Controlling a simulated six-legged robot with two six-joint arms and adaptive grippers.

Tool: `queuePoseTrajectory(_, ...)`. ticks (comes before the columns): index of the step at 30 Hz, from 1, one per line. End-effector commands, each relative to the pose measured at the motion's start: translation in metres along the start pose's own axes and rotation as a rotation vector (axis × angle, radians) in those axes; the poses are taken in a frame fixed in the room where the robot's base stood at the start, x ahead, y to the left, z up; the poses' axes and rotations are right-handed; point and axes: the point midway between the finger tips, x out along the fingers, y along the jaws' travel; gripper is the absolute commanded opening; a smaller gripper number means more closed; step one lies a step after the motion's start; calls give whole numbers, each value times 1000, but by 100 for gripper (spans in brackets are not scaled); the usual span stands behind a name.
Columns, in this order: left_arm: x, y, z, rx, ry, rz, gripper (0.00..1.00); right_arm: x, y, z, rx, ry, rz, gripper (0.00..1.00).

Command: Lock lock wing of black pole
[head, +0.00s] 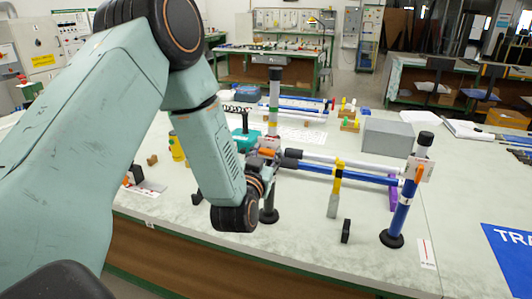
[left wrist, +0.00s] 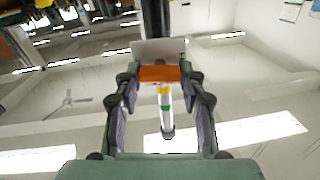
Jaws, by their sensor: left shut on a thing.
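The upright pole (head: 274,100) at the middle of the bench has a pale upper part with green and yellow bands, a dark top and a black base. In the left wrist view its black part (left wrist: 155,18) is at the top and its banded pale part (left wrist: 165,112) is below. An orange lock wing (left wrist: 160,73) lies against a pale plate (left wrist: 158,47) on this pole. My left gripper (left wrist: 159,78) is shut on the orange wing, one finger on each side. In the head view my left gripper (head: 265,168) is at the pole, partly hidden by my arm. My right gripper is out of view.
A blue pole (head: 400,212) with its own orange wing (head: 412,172) stands at the right. White and blue rods (head: 350,174) run between the poles, with a yellow-topped stand (head: 337,180) beside them. A grey box (head: 388,138) sits behind. The bench front is mostly clear.

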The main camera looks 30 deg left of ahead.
Motion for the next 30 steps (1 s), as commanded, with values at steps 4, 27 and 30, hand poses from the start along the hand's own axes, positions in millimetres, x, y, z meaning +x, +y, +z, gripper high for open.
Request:
queuePoseTrajectory(4, 0, 1, -4, 116, 2, 1, 9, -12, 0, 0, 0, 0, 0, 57)
queuePoseTrajectory(27, 0, 3, -2, 846, 1, 1, 9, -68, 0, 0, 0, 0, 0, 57)
queuePoseTrajectory(30, 0, 3, -2, 941, 1, 1, 9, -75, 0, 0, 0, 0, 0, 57)
